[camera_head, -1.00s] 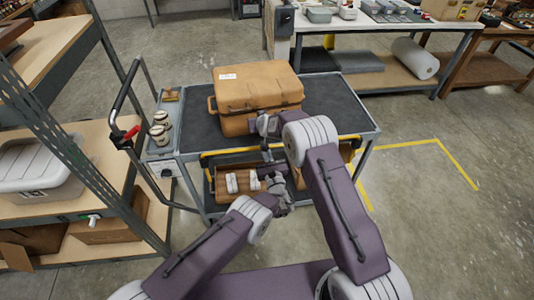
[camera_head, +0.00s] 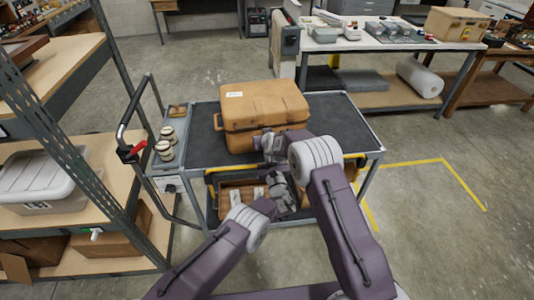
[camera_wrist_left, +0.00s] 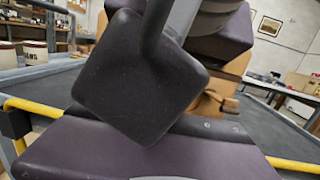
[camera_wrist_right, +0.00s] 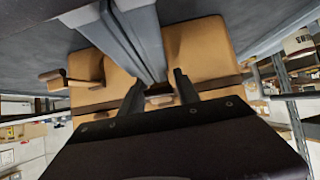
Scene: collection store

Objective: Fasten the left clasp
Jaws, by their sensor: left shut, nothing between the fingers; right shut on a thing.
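The tan case (camera_head: 262,108) stands closed on the cart's dark top, with a white label on its lid. My right gripper (camera_head: 268,146) is at the case's front face. In the right wrist view its fingers (camera_wrist_right: 158,92) are shut on a small part at the case's dark seam, seemingly a clasp; the fingers and shadow partly hide it. My left gripper (camera_head: 282,188) is shut and empty, below and in front of the cart's near edge, apart from the case. In the left wrist view a dark block of my own arm hides most of the case (camera_wrist_left: 237,68). I cannot clearly make out the left clasp.
The cart (camera_head: 345,115) has a yellow front bar and a lower shelf holding a brown box (camera_head: 238,190). Shelving stands left; a workbench (camera_head: 395,42) is behind.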

